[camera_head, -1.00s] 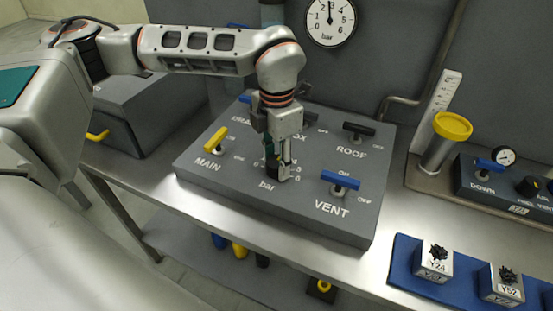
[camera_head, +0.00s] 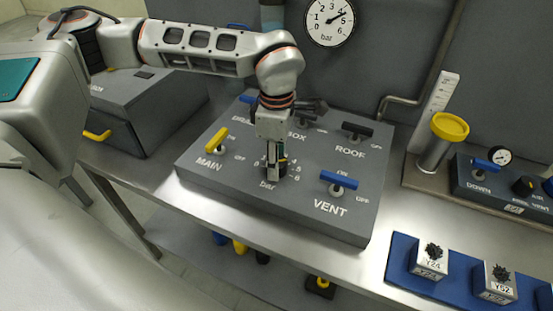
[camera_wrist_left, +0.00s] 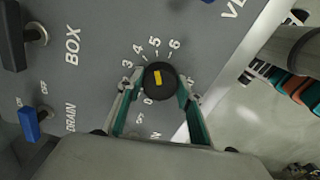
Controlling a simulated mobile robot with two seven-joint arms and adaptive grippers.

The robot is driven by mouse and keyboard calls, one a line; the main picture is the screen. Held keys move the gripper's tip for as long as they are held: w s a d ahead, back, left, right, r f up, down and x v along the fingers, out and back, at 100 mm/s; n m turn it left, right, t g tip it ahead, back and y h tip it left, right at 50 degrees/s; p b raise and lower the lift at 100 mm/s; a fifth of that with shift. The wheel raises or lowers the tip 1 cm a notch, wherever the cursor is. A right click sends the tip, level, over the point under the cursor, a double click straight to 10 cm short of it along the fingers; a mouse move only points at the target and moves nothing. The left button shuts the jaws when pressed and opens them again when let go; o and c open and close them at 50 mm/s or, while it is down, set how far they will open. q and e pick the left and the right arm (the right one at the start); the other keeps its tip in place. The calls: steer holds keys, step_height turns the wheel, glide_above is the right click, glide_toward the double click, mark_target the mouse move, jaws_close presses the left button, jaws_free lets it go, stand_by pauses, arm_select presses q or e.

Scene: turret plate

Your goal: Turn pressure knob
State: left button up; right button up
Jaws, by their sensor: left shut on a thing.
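The pressure knob (camera_wrist_left: 160,80) is a round black knob with a yellow mark, ringed by a printed scale of numbers on the grey turret plate (camera_head: 345,226). In the wrist view my left gripper (camera_wrist_left: 160,92) has a finger on each side of it, shut on it. The yellow mark lies roughly in line with the 5. In the head view my left gripper (camera_head: 275,174) points down over the "bar" scale and hides most of the knob. The pressure gauge (camera_head: 330,21) on the wall has its needle pointing up and right, around 4 to 5. My right gripper is not in view.
Around the knob stand the yellow MAIN lever (camera_head: 215,141), blue VENT lever (camera_head: 339,180), black ROOF lever (camera_head: 358,129) and blue DRAIN lever (camera_wrist_left: 29,124). A yellow-topped cylinder (camera_head: 451,127) and a blue mat (camera_head: 400,262) with labelled blocks are to the right.

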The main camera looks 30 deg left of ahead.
arm_select(q)
steer(key=shift+w+r+m, duration=0.1)
steer(key=shift+m, duration=0.2)
stand_by(0.4)
steer(key=o, duration=1.1)
step_height(320, 180, up, 12)
